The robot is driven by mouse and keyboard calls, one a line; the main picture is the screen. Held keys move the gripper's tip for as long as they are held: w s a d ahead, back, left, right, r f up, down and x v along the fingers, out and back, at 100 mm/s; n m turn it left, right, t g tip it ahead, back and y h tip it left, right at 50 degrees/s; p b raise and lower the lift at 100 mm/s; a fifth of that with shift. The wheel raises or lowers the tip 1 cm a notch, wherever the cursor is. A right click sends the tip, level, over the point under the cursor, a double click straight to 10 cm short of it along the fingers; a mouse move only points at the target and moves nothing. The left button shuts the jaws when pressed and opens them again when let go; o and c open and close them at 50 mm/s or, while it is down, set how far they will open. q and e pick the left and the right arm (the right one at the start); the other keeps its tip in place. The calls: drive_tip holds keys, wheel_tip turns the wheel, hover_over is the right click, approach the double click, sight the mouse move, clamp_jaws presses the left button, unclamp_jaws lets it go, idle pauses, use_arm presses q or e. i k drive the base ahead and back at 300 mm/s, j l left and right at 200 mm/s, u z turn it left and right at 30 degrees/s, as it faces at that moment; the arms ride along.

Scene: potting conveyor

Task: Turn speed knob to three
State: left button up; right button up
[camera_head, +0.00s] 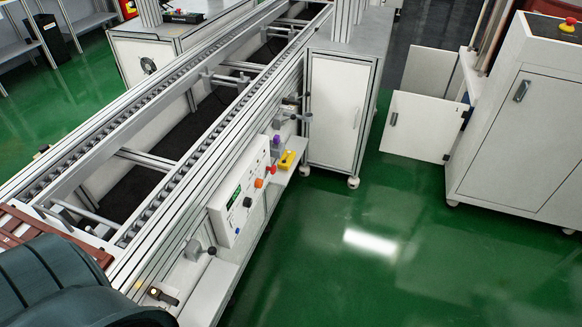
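A white control panel (224,218) is fixed to the side of the conveyor, left of the picture's middle. It has a small dark green display (234,197). A dark blue-black knob (247,202), an orange knob (259,183) and a red knob (272,169) run along its lower right side. I cannot tell which is the speed knob, and the markings and setting are too small to read. Neither of my grippers is in view.
The conveyor (75,160) runs from lower left to upper middle. A yellow item (287,159) sits beside the panel. A large dark rounded shape (60,290) fills the lower left. A white cabinet (335,110) stands beyond. Green floor (400,250) at right is clear.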

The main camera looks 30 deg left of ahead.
sight(259, 183)
drive_tip(key=i+u, duration=0.15)
drive_tip(key=i, duration=0.45)
drive_tip(key=i+l+u, duration=0.15)
drive_tip(key=i, duration=0.45)
drive_tip(key=i+l+u, duration=0.1)
drive_tip(key=i+u, duration=0.2)
drive_tip(key=u, duration=0.2)
drive_tip(key=i+l+u, duration=0.25)
drive_tip(key=u, duration=0.2)
drive_tip(key=i+l+u, duration=0.25)
drive_tip(key=u, duration=0.25)
drive_tip(key=i+l+u, duration=0.15)
drive_tip(key=l+u, duration=0.3)
drive_tip(key=i+l+u, duration=0.1)
drive_tip(key=l+u, duration=1.15)
drive_tip(key=l, duration=0.15)
drive_tip(key=k, duration=0.05)
